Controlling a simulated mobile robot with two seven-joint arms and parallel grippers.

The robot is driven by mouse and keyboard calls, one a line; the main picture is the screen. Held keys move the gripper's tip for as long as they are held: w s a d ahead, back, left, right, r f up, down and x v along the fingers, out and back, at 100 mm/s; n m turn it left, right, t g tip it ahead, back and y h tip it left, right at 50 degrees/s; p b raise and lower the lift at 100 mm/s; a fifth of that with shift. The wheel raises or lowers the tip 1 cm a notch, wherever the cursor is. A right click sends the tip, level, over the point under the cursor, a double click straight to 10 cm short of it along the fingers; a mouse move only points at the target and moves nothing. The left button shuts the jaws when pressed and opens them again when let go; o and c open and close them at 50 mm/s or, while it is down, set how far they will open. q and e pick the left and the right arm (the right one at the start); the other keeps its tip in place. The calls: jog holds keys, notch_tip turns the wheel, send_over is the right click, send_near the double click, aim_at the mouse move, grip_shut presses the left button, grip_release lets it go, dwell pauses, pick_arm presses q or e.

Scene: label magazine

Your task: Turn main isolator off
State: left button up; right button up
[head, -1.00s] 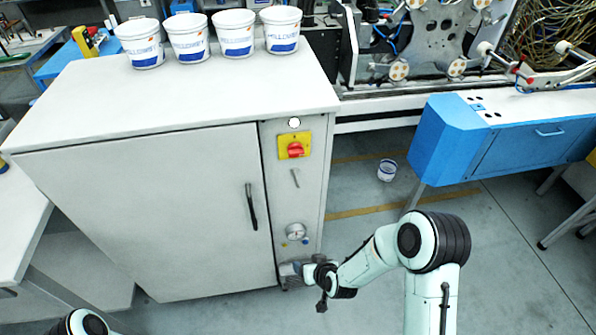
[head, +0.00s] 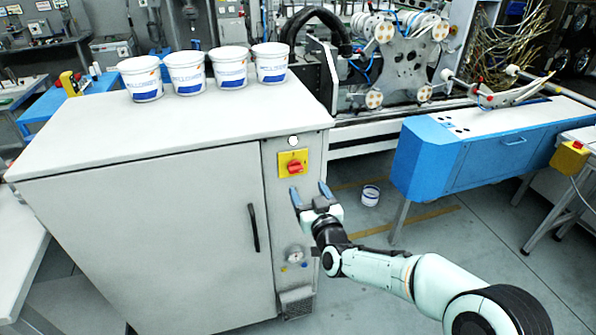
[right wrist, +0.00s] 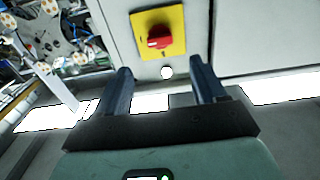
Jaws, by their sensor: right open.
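The main isolator is a red rotary knob (head: 294,168) on a yellow square plate (head: 283,160). It is on the narrow right panel of the grey cabinet (head: 150,220), below a white round button. In the right wrist view the red knob (right wrist: 159,37) and yellow plate (right wrist: 173,15) lie beyond the fingertips. My right gripper (head: 308,189) is open and empty, just below and in front of the plate, apart from it. Its two blue-grey fingers also show in the right wrist view (right wrist: 160,78). My left gripper is not in view.
Several white tubs (head: 186,73) stand on the cabinet top. The cabinet has a black door handle (head: 253,228) and a gauge (head: 295,253) lower on the panel. A blue machine unit (head: 440,160) stands to the right.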

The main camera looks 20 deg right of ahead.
aim_at(297, 170)
jog(key=w+p, duration=0.2)
jog(key=w, duration=0.8)
jog(key=shift+a, duration=0.2)
jog(key=c, duration=1)
